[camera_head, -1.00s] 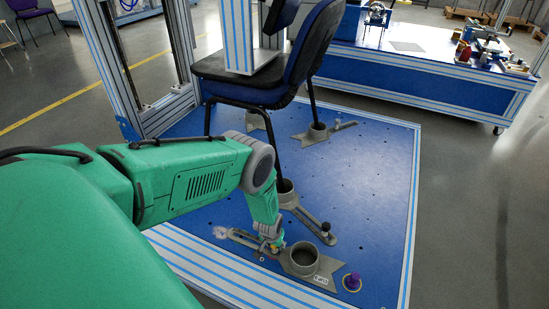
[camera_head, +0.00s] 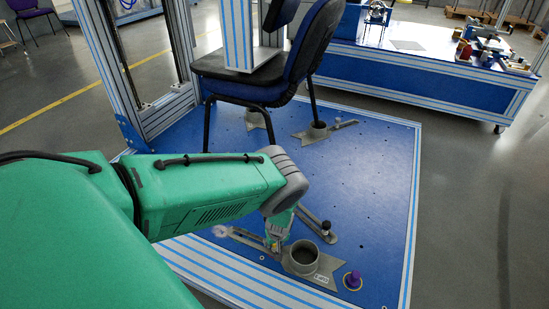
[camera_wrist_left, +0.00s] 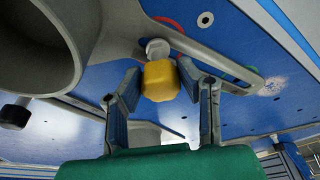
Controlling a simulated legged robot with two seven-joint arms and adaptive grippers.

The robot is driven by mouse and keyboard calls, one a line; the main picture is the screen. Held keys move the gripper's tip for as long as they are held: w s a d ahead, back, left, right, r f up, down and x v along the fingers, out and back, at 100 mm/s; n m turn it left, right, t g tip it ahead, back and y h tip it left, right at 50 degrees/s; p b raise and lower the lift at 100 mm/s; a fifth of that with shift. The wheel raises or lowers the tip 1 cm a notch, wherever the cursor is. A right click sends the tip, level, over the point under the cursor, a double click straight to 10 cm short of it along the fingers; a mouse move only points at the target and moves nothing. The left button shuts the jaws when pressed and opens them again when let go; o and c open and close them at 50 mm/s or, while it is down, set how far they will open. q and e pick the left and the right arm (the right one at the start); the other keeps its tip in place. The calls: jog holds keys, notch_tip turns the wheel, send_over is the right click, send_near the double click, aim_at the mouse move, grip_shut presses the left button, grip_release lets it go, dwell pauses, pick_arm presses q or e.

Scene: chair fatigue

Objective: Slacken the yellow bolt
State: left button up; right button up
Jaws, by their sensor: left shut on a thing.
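The yellow bolt (camera_wrist_left: 160,81) has a faceted yellow head and stands at the slotted grey arm (camera_wrist_left: 207,60) of a clamp in the left wrist view. My left gripper (camera_wrist_left: 159,78) is shut on the yellow head, with one finger on each side. In the head view my left gripper (camera_head: 275,244) reaches down to the clamp beside its round grey cup (camera_head: 304,256), and it hides the bolt there. My right gripper is not in view.
The clamp lies on a blue platform (camera_head: 380,190) with striped metal edges. A purple knob (camera_head: 352,280) stands right of the cup. A black-framed chair (camera_head: 240,85) stands behind my arm, one leg in another clamp (camera_head: 318,131). A metal frame (camera_head: 160,60) rises at left.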

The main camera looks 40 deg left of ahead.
pick_arm(q)
jog(key=shift+a, duration=0.15)
jog(key=o, duration=1.1)
jog(key=shift+o, duration=0.2)
jog(key=m+p, duration=0.1)
jog(key=m, duration=0.1)
jog(key=shift+r+m+t+p, duration=0.15)
jog(key=shift+m+t+p, duration=0.15)
jog(key=shift+m+p, duration=0.1)
jog(key=shift+f+m+h, duration=0.2)
jog(key=shift+m+h, duration=0.1)
jog(key=shift+m, duration=0.4)
jog(key=shift+r+m+p, duration=0.1)
jog(key=shift+m+p, duration=0.4)
jog(key=shift+m, duration=0.4)
jog(key=shift+m+t+h, duration=0.3)
jog(key=shift+m+h, duration=0.2)
jog(key=shift+m, duration=0.6)
